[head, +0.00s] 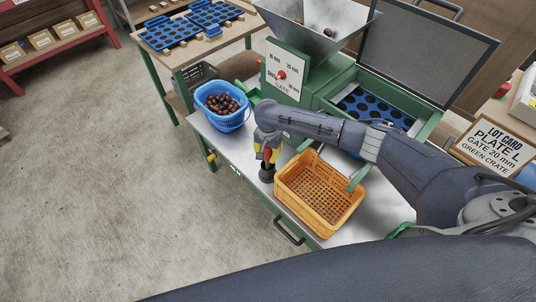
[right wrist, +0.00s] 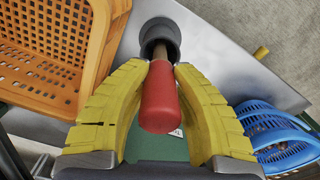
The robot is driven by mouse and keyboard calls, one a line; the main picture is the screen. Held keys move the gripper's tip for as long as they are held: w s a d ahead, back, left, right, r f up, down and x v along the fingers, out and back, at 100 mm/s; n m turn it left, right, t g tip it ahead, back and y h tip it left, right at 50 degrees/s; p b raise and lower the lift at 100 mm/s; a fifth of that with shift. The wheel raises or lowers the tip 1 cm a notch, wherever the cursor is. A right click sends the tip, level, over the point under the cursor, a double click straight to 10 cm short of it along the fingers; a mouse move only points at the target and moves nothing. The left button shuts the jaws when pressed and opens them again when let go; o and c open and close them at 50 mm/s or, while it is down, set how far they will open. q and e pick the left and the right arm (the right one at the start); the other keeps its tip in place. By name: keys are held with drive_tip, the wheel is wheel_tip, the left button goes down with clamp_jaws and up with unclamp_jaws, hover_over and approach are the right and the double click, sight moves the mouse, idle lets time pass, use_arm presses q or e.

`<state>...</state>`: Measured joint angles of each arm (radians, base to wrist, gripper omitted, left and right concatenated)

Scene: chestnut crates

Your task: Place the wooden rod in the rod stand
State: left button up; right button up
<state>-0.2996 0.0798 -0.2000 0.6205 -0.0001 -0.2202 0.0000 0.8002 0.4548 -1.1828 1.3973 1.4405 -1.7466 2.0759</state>
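The wooden rod has a red grip (right wrist: 160,100) and a short bare wooden part, its far end inside the mouth of the dark grey, cup-like rod stand (right wrist: 159,32). In the head view the rod's red part (head: 267,155) shows above the stand (head: 267,173), near the table's front edge. My right gripper (right wrist: 162,68) has its yellow fingers close on both sides of the red grip, shut on it; it points down in the head view (head: 267,151). How deep the rod sits is hidden. My left gripper is not in view.
An orange crate (head: 329,222) stands close to the right of the stand. A blue basket of chestnuts (head: 206,112) is at the back left. Behind is a green sorting machine (head: 285,50) with a hopper. A sign (head: 495,143) stands at the right. Bare metal tabletop surrounds the stand.

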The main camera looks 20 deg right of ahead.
drive_tip(key=o, duration=0.4)
drive_tip(key=shift+c, duration=0.2)
drive_tip(key=shift+r, duration=0.1)
wheel_tip(320, 180, up, 12)
drive_tip(key=shift+r, duration=0.15)
idle(0.4)
